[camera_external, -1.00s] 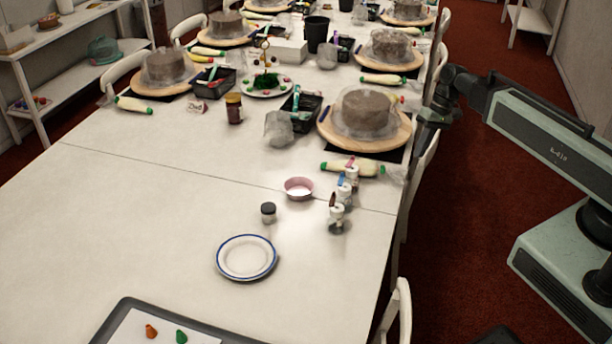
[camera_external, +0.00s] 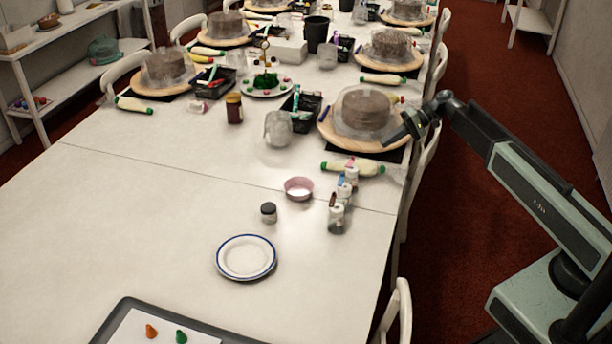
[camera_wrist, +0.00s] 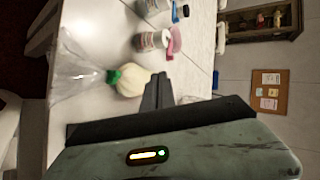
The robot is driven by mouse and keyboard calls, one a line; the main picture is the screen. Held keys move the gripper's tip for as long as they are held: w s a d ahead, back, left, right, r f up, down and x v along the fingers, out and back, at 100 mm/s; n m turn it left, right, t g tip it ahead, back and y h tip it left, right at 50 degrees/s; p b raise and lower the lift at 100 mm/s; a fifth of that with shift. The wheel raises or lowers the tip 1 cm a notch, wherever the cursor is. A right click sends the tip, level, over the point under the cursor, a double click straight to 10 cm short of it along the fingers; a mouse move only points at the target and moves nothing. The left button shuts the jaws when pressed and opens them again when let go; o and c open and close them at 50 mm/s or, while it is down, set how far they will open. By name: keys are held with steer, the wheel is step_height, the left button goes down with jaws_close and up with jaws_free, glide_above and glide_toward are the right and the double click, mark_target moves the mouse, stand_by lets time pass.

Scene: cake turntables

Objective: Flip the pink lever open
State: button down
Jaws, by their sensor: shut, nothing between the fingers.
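The pink lever (camera_external: 351,169) is on top of the farthest of three small white bottles (camera_external: 351,180) near the table's right edge. In the wrist view the pink lever (camera_wrist: 175,41) lies across the end of its white bottle (camera_wrist: 150,41), above my gripper. I cannot tell the lever's exact angle. My gripper (camera_external: 390,141) is beyond and to the right of the bottles, by the table's right edge, above the table. In the wrist view its dark fingers (camera_wrist: 158,88) are together and empty, apart from the lever.
A bottle with a blue lever (camera_external: 344,185) and one with a dark red lever (camera_external: 334,201) stand nearer. A green-capped piping bag (camera_external: 352,168) lies just behind. A covered cake (camera_external: 366,110) sits on a turntable beyond. A pink bowl (camera_external: 299,188) is left of the bottles.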

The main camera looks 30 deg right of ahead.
mark_target(350, 161)
steer(key=b+x, duration=0.2)
steer(key=x, duration=0.4)
steer(key=shift+f+b, duration=0.3)
steer(key=shift+b, duration=0.05)
steer(key=shift+w+a+r+p, duration=0.15)
steer(key=shift+w+a, duration=0.05)
steer(key=shift+a, duration=0.75)
steer(key=shift+w+a+r+p, duration=0.15)
steer(key=shift+w+a, duration=0.05)
steer(key=shift+a, duration=0.75)
steer(key=shift+w, duration=0.1)
steer(key=shift+w+a+n+g, duration=0.1)
steer(key=shift+w+n+g, duration=0.3)
steer(key=shift+w, duration=0.05)
steer(key=shift+w+a, duration=0.35)
steer(key=shift+w, duration=0.2)
steer(key=shift+s, duration=0.1)
